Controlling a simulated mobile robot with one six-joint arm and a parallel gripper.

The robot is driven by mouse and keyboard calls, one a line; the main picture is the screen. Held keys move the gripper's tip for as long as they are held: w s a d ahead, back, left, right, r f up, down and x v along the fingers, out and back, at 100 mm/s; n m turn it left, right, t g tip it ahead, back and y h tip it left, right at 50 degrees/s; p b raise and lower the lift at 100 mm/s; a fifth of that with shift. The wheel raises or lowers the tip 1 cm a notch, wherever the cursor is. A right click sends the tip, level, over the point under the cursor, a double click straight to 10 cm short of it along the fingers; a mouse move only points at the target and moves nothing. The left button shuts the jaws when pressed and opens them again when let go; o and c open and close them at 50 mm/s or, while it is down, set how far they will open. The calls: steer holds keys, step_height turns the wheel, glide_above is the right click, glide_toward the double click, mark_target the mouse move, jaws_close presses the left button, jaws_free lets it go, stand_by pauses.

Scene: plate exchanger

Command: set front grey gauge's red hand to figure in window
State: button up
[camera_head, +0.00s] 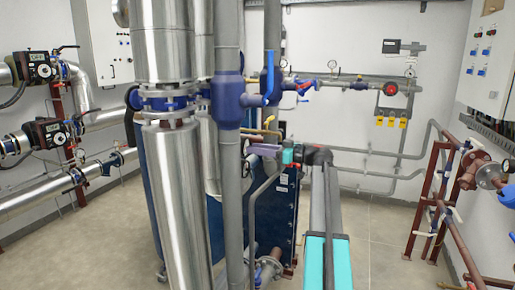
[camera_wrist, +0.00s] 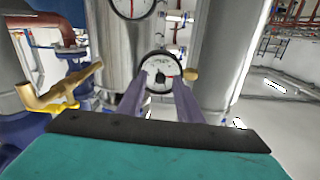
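In the wrist view a small round gauge (camera_wrist: 160,73) with a white dial, grey rim and dark centre knob faces me, framed by my two purple fingers. A short red mark or hand shows at the right of its dial. The figure in its window is too small to read. My gripper (camera_wrist: 161,90) is open, its fingers apart with the gauge visible between them; I cannot tell whether they touch it. In the head view my gripper (camera_head: 262,150) points left toward the grey pipes, and I cannot make out this gauge there.
A second, larger gauge (camera_wrist: 132,5) is cut off at the top of the wrist view. A brass lever (camera_wrist: 62,88) stands at the left. Shiny vertical pipes (camera_head: 172,190) and a grey pipe (camera_head: 231,190) crowd the gripper's left. Open floor (camera_head: 385,230) lies to the right.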

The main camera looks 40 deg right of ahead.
steer(key=shift+w+a, duration=0.1)
steer(key=shift+w, duration=0.1)
jaws_close()
steer(key=shift+m, duration=0.4)
steer(key=m+b, duration=0.1)
steer(key=m, duration=0.9)
steer(key=shift+m, duration=0.3)
stand_by(0.5)
